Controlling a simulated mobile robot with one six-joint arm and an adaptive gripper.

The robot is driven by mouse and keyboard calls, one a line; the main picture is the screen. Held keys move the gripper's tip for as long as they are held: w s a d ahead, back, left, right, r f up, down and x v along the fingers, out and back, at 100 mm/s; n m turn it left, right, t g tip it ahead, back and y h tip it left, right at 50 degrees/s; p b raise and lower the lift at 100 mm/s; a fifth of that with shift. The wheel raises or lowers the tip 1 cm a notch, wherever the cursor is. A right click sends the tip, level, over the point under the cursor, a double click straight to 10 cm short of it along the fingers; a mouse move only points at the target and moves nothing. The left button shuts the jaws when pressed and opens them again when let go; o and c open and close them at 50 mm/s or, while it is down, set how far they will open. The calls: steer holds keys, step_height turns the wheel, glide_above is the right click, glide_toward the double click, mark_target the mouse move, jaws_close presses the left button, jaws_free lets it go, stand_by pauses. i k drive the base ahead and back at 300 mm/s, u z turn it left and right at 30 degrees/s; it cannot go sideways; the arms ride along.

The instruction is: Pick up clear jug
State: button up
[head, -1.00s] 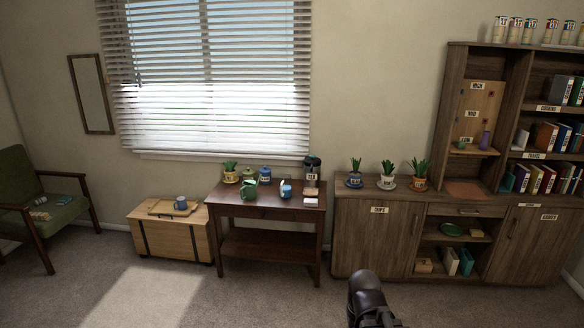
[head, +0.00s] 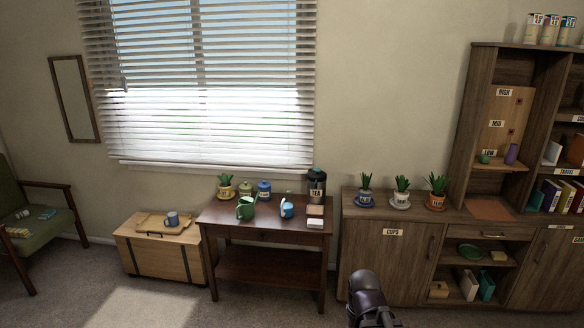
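I cannot make out a clear jug in the head view. On the dark wooden table (head: 265,235) under the window stand a green jug (head: 245,209) and a light blue jug (head: 287,209). A dark dispenser with a TEA label (head: 316,184) stands at the table's back right. Part of my dark arm shows at the bottom edge, right of the table in the picture. My gripper's fingers do not show, so nothing tells whether it is open or shut.
A wooden chest (head: 160,247) with a tray and a blue mug (head: 172,218) stands left of the table. A cabinet (head: 385,250) with several potted plants stands to the right, beside a bookshelf (head: 463,130). A green armchair (head: 40,225) is far left. Carpet in front is clear.

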mark_target(286, 206)
steer(key=u, duration=0.05)
steer(key=i, duration=2.5)
steer(key=z, duration=0.25)
steer(key=k, duration=0.15)
steer(key=u, duration=2.95)
